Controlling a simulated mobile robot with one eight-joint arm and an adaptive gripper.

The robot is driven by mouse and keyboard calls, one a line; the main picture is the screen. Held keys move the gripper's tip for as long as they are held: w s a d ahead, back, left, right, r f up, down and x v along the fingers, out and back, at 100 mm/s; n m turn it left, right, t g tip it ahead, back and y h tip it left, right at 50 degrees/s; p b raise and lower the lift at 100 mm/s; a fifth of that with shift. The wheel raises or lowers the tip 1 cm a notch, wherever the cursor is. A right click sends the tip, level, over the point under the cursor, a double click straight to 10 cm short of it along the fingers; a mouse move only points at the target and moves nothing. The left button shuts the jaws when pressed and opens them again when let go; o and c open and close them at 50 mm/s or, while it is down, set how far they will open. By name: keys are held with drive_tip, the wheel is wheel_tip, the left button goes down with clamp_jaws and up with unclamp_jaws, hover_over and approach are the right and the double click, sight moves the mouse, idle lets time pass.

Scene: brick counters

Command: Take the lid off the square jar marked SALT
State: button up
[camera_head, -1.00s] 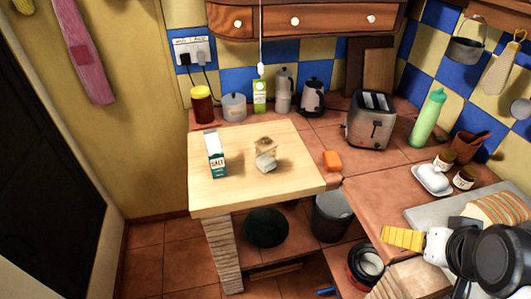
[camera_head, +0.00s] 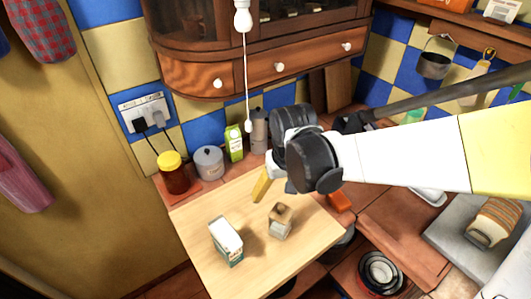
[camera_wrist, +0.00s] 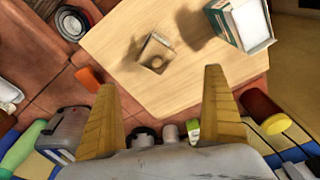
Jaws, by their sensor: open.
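The small square jar (camera_head: 279,229) stands on the pale wooden board, with a tan square top, its lid (camera_head: 280,212), in place. No marking on it is legible now. In the wrist view the jar's top (camera_wrist: 155,53) lies beyond my fingertips, roughly between their lines. My gripper (camera_wrist: 162,80) is open and empty, its two yellow fingers apart. In the head view one finger (camera_head: 262,186) shows above and behind the jar, not touching it; the other is hidden behind my wrist. A white and teal carton (camera_head: 227,241) stands left of the jar.
The pale board (camera_head: 205,210) has free room around the jar. Behind it stand a yellow-lidded jar (camera_head: 174,176), a grey pot (camera_head: 209,163) and a green carton (camera_head: 234,144). An orange block (camera_head: 340,201) lies right of the board. A pull cord (camera_head: 246,75) hangs above.

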sight(282, 208)
drive_tip(key=f, duration=0.3)
drive_tip(key=shift+w+d+f+b, duration=0.1)
drive_tip(key=shift+d+b, duration=0.1)
drive_tip(key=shift+b, duration=0.2)
wheel_tip(282, 208, down, 5)
drive_tip(key=shift+f+b, duration=0.1)
drive_tip(key=shift+b, duration=0.9)
drive_tip(key=shift+f, duration=0.45)
drive_tip(key=c, duration=1.2)
